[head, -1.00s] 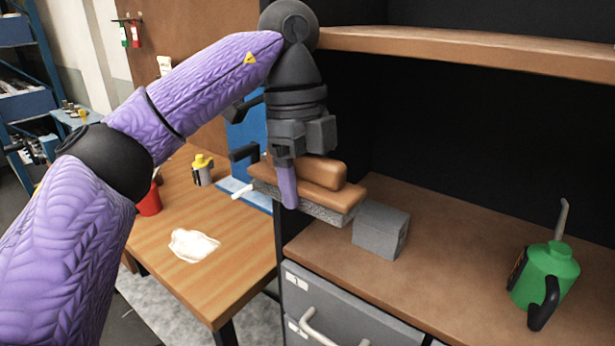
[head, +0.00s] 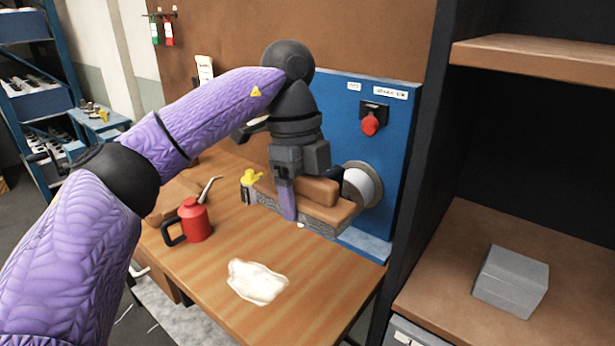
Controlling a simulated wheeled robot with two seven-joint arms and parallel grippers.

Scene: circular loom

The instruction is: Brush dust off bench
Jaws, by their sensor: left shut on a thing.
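The brush (head: 327,209), with a brown wooden back and grey bristles underneath, is in my left gripper (head: 287,200). The gripper is shut on it and holds it level over the back right part of the wooden bench (head: 215,278). A white patch of dust (head: 257,282) lies on the bench, in front of and to the left of the brush. The brush appears apart from the dust. I cannot tell whether the bristles touch the bench. My right gripper is not in view.
A red oil can (head: 194,221) and a yellow-topped bottle (head: 250,180) stand left of the brush. Behind it are a blue panel (head: 348,112) with a red knob (head: 370,125) and a round pale spool (head: 362,186). A grey box (head: 511,281) sits on the right-hand shelf.

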